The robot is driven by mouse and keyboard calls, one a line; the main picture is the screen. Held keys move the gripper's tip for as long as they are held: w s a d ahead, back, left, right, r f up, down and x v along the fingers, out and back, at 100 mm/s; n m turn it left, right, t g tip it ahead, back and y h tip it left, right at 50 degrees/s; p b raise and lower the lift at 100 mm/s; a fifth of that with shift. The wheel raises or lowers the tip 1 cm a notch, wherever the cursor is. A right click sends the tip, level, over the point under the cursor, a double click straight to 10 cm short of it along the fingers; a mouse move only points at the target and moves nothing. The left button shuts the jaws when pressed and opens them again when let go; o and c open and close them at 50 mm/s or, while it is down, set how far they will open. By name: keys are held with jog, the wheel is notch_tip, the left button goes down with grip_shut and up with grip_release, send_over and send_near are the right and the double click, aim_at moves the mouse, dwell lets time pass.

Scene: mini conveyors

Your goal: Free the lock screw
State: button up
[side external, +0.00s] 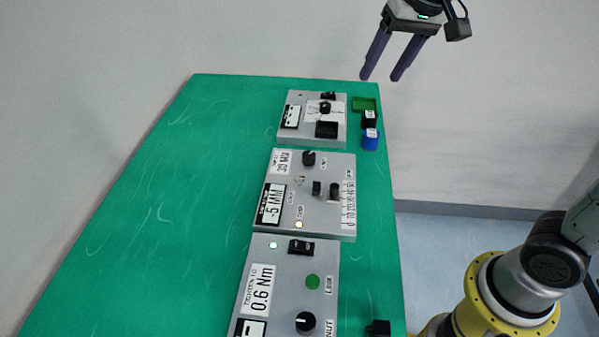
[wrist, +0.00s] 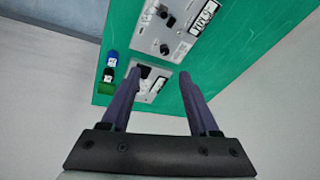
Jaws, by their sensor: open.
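My gripper (side external: 381,77) is open and empty, high above the far right corner of the table. In the wrist view its two fingers (wrist: 161,73) are spread, with nothing between them. The middle grey panel (side external: 263,218) has a display reading -5 MM (side external: 271,204), a black knob (side external: 309,158) at its far edge, two small black parts (side external: 326,189) and a scale (side external: 348,205). The near panel (side external: 243,312) has a 0.6 Nm card (side external: 259,290), a black knob (side external: 305,322) and a green disc (side external: 313,281). I cannot tell which part is the lock screw.
The far panel (side external: 312,141) carries a knob (side external: 325,107) and a black block (side external: 327,129). Beside it are a green tray (side external: 364,103), a black piece (side external: 369,118) and a blue piece (side external: 370,140). Another black piece (side external: 378,328) stands near right. The table's left (side external: 150,210) is clear.

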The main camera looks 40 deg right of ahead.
jog(key=w+a+f+g, duration=0.2)
jog(key=w+a+f, duration=0.3)
jog(key=w+f, duration=0.45)
jog(key=g, duration=0.2)
send_over(300, 177)
notch_tip(300, 177, down, 8)
notch_tip(300, 177, down, 13)
jog(key=shift+w+r, duration=0.1)
jog(key=shift+r, duration=0.05)
jog(key=shift+c, duration=0.3)
grip_shut()
